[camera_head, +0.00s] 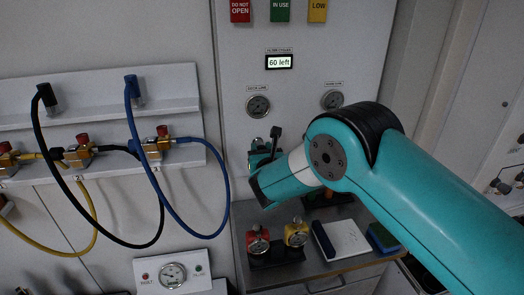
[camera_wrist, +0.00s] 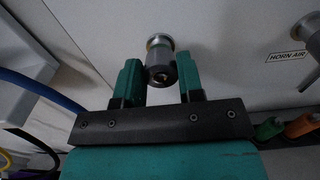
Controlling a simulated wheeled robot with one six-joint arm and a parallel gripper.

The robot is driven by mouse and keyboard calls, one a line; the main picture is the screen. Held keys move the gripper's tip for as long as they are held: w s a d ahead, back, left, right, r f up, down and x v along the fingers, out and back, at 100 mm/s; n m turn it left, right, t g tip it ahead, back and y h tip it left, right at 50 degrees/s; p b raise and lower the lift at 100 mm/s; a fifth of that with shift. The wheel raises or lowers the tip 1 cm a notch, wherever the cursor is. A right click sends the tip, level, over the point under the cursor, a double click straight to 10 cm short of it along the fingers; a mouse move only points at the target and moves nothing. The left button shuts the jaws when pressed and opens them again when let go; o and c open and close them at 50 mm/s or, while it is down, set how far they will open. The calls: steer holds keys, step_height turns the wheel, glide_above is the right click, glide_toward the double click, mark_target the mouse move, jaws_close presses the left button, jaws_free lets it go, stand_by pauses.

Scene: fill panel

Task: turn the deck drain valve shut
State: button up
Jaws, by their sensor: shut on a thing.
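A grey round valve fitting (camera_wrist: 160,66) stands out from the pale panel in the wrist view. My gripper (camera_wrist: 160,74) has its two green fingers on either side of this fitting and is shut on it. No label for this fitting shows, so I cannot read that it is the deck drain valve. In the head view my gripper (camera_head: 262,157) is at the panel, below the left gauge (camera_head: 258,106). My gripper and arm hide most of the fitting there.
A second fitting by the "HORN AIR" label (camera_wrist: 286,55) is to the right. A blue hose (camera_head: 163,195) loops at the left.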

steer(key=shift+f+m+b, duration=0.1)
steer(key=shift+m+b, duration=0.2)
steer(key=shift+b, duration=0.05)
steer(key=n+b, duration=1.1)
steer(key=b, duration=0.1)
steer(key=n+b, duration=1.1)
steer(key=b, duration=0.1)
steer(key=n+b, duration=1.1)
steer(key=b, duration=0.1)
steer(key=shift+f+b, duration=0.3)
steer(key=shift+b, duration=0.1)
